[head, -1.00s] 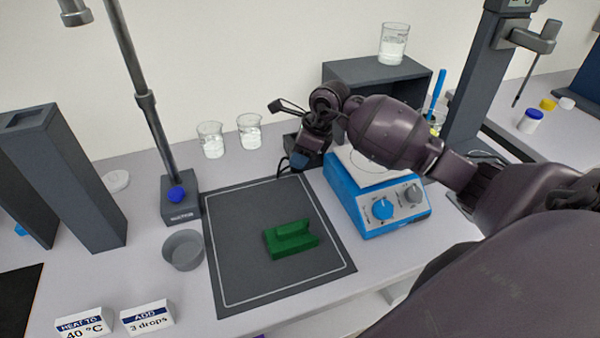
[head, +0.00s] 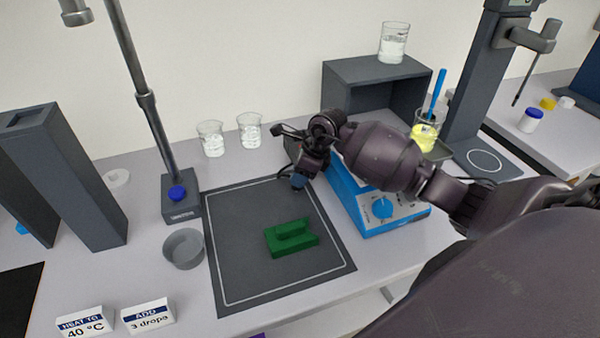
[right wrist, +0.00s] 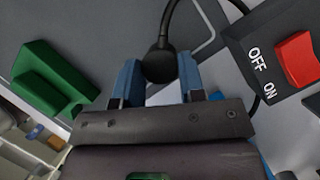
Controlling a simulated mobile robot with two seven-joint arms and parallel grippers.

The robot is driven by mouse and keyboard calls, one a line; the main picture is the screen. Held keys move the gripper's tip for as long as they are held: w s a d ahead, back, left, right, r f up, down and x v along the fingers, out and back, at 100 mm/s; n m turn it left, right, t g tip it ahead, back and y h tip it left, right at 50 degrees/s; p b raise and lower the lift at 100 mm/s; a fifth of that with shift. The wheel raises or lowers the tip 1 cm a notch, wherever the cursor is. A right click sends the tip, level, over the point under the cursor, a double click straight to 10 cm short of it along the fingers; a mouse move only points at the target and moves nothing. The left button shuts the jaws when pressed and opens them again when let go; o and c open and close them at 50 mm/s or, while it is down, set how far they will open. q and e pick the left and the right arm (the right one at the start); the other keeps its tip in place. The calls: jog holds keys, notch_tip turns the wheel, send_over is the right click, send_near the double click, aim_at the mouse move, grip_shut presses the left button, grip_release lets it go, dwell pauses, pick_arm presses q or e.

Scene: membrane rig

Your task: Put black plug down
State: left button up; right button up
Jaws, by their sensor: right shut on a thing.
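The black plug (right wrist: 159,66) is between the two blue fingertips of my right gripper (right wrist: 158,80) in the right wrist view. The gripper is shut on it, and a black cable runs up from it. In the head view my right gripper (head: 298,181) is over the far right corner of the dark mat (head: 235,215). The plug is hard to make out there. I cannot tell whether it touches the mat. My left gripper is not in view.
A green block (head: 290,238) lies on the mat; much of the mat is bare. A blue hotplate (head: 375,205) stands right of it. A black switch box (right wrist: 270,50) shows beside the gripper. Two beakers (head: 210,138) stand behind; a grey bowl (head: 183,248) is left.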

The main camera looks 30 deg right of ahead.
jog(key=o, duration=1.1)
jog(key=shift+f, duration=0.1)
jog(key=shift+r, duration=0.2)
jog(key=shift+s+d+r, duration=0.1)
jog(key=shift+d+r, duration=0.05)
jog(key=shift+r, duration=0.2)
jog(key=shift+b+v, duration=0.35)
jog(key=shift+v, duration=5.25)
